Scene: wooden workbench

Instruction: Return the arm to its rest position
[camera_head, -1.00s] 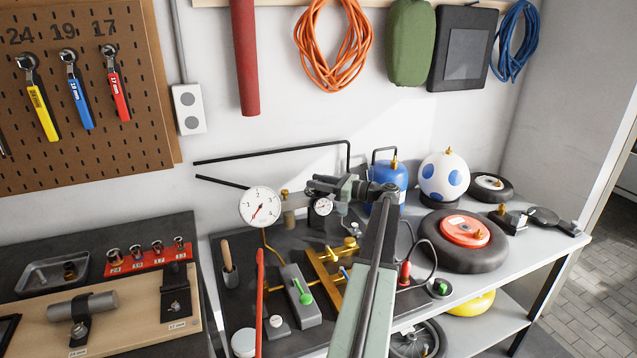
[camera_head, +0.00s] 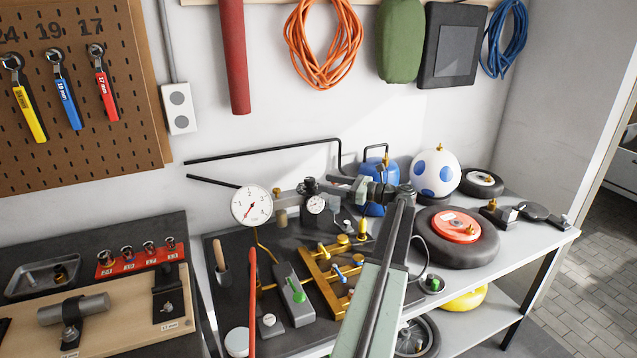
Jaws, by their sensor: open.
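My arm rises from the bottom middle of the head view to an elbow above the bench, and its forearm points left from there. My gripper (camera_head: 338,185) is at the end of the forearm, small and seen from the side. It is open, and I see nothing held in it.
A large white dial gauge (camera_head: 252,205) stands left of my gripper. The brass manifold (camera_head: 322,280) is below it. A white ball with blue spots (camera_head: 436,174) and a tyre with a red hub (camera_head: 455,228) are to the right.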

